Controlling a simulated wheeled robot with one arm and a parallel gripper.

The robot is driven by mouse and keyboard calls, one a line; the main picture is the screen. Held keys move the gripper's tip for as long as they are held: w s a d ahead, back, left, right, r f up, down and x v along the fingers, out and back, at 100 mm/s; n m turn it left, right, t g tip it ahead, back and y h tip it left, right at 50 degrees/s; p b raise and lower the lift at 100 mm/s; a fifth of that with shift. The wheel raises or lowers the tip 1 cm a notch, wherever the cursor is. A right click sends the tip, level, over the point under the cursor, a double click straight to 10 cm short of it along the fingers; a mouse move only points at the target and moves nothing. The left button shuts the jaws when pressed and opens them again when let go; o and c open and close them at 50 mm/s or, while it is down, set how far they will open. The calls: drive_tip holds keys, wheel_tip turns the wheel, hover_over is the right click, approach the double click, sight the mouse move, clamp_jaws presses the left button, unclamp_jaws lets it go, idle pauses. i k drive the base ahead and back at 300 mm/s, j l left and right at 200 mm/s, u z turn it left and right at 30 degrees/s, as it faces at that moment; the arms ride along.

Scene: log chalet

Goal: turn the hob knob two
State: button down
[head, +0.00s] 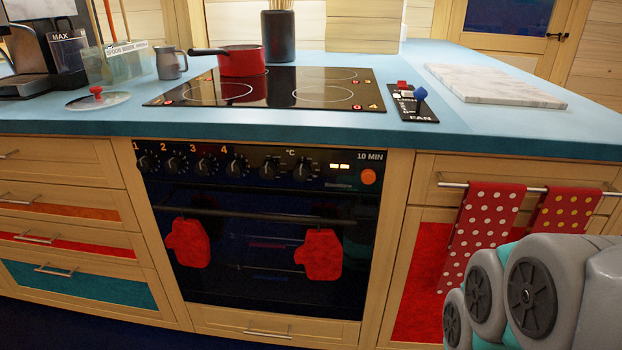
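The oven's control panel (222,182) is a dark strip under the counter edge with a row of round black knobs. Orange numbers 1 to 4 stand at the upper left of the first knobs. The knob by the number 2 (174,165) is second from the left, between knob one (147,163) and knob three (205,166). Its pointer is too small to read. Part of my grey and teal arm shows at the lower right, well away from the knobs. My gripper is out of the picture.
Two red mitts (319,254) hang on the oven handle (262,216) below the knobs. A red pan (242,61) stands on the hob (315,88). Dotted red towels (482,225) hang on a rail at right. A fan panel (412,104) lies right of the hob.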

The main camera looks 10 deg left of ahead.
sight(174, 165)
drive_tip(key=u, duration=1.4)
